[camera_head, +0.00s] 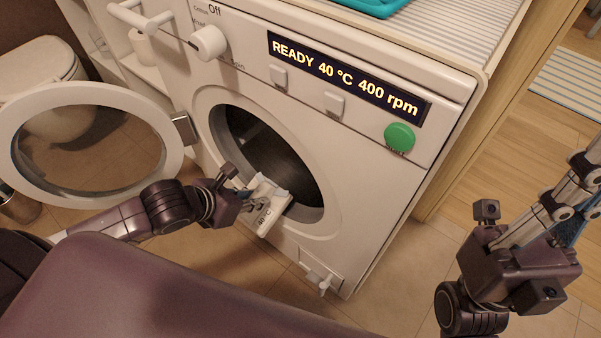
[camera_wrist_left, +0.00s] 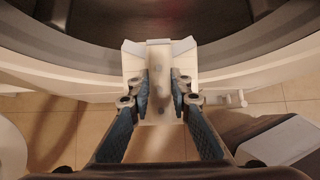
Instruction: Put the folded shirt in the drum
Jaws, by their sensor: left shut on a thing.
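The folded shirt (camera_head: 268,204) is a small white bundle with a "40 °C" label. It is at the lower edge of the round washer opening, its far end reaching over the rim. My left gripper (camera_head: 252,199) is shut on it. In the left wrist view, the gripper (camera_wrist_left: 160,88) has its blue fingers on both sides of the shirt (camera_wrist_left: 134,66), which points toward the dark drum (camera_wrist_left: 150,18). The drum (camera_head: 277,152) looks empty where it shows. My right gripper is at the right edge, partly cut off, away from the washer.
The washer door (camera_head: 174,150) stands wide open to the left. The washer (camera_head: 365,180) display reads "READY 40 °C 400 rpm", with a green button (camera_head: 399,137) beneath. A toilet (camera_head: 40,65) is behind the door. A teal tray (camera_head: 375,5) sits on top.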

